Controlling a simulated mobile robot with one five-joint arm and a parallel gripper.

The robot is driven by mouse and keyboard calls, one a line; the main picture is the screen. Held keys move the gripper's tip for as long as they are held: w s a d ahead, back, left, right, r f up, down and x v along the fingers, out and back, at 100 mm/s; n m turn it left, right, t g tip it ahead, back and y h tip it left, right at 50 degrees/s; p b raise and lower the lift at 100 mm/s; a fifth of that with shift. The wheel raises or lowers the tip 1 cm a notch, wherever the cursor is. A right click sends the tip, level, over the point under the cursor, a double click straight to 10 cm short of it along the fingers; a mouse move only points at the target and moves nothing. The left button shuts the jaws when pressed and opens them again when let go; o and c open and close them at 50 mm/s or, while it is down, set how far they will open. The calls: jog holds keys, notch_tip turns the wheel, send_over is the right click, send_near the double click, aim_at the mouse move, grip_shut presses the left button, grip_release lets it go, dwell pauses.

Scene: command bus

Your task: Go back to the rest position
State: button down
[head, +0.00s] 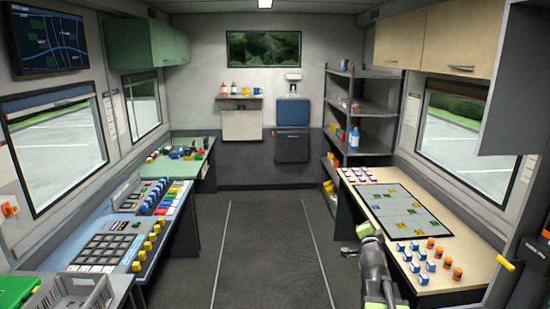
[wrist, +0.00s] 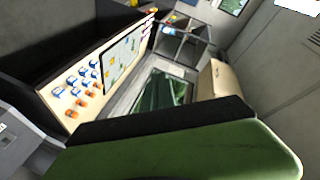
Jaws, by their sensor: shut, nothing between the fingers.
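My gripper (head: 349,251) is small and grey in the head view, at the end of my grey-green arm, beside the left edge of the right-hand table (head: 455,283). It is shut and holds nothing, over the floor and apart from the pieces on the table. In the wrist view a green, black-edged part of my own fills the bottom and hides what lies behind it.
The right table bears a map board (head: 405,212), blue-white blocks (head: 421,266) and orange pieces (head: 457,273). A blue console (head: 115,240) stands left. Grey shelves (head: 358,105) stand at the back. The dark floor mat (head: 265,250) between is clear.

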jog(key=s+a+f+n+g+y+b, duration=0.2)
jog(key=s+a+f+n+g, duration=0.15)
jog(key=a+f, duration=0.8)
jog(key=s+a+f+n+g+y, duration=0.1)
jog(key=s+a+f+n+g, duration=0.2)
jog(key=s, duration=0.3)
jog(key=s+a+f+n+g+y, duration=0.1)
jog(key=s+a+f+n+g, duration=0.2)
jog(key=s, duration=0.4)
jog(key=s+a+f+n+g+y, duration=0.1)
jog(key=s+a+f+n+g, duration=0.3)
jog(key=s, duration=0.3)
jog(key=shift+s+f+n+g, duration=0.25)
jog(key=shift+f+n+g, duration=0.2)
jog(key=shift+n+g, duration=0.35)
